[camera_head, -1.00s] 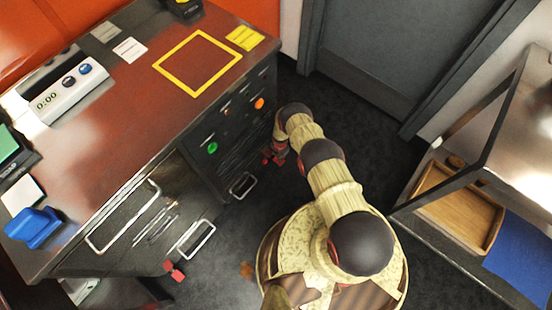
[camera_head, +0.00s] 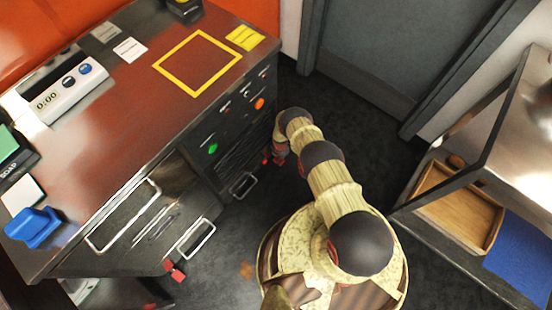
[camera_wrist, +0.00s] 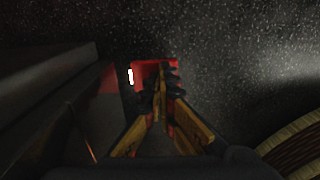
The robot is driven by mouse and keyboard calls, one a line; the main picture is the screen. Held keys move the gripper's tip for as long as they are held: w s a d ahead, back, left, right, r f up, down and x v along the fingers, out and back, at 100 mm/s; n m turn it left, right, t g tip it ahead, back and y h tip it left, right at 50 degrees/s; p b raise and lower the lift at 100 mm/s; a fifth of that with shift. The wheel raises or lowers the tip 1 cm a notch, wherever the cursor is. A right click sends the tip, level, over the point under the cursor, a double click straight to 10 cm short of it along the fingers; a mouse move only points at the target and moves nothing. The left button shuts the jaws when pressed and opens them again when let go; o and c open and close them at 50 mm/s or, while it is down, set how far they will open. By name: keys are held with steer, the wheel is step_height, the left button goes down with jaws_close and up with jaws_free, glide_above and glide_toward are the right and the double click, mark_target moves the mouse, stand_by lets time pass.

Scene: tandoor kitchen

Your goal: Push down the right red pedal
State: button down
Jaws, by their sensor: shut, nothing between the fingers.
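The right red pedal (camera_wrist: 141,69) shows in the wrist view as a bright red block just beyond and partly behind my fingertips. My gripper (camera_wrist: 161,78) is shut and empty, its fingers together over the pedal; I cannot tell whether they touch it. In the head view my gripper (camera_head: 280,158) hangs low beside the counter's right end, mostly hidden by my arm, with only bits of red around it. Another red pedal (camera_head: 175,271) sits near the floor further left, below the counter front.
The counter (camera_head: 120,110) with drawers and handles (camera_head: 195,240) stands left of my arm; a dark cabinet side also lines the left of the wrist view. The dark floor (camera_head: 350,120) is clear to the right. A shelf with a wooden tray (camera_head: 430,190) stands at the right.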

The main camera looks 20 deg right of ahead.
steer(key=shift+f, duration=0.5)
steer(key=shift+r+p, duration=2.05)
steer(key=shift+r, duration=1.45)
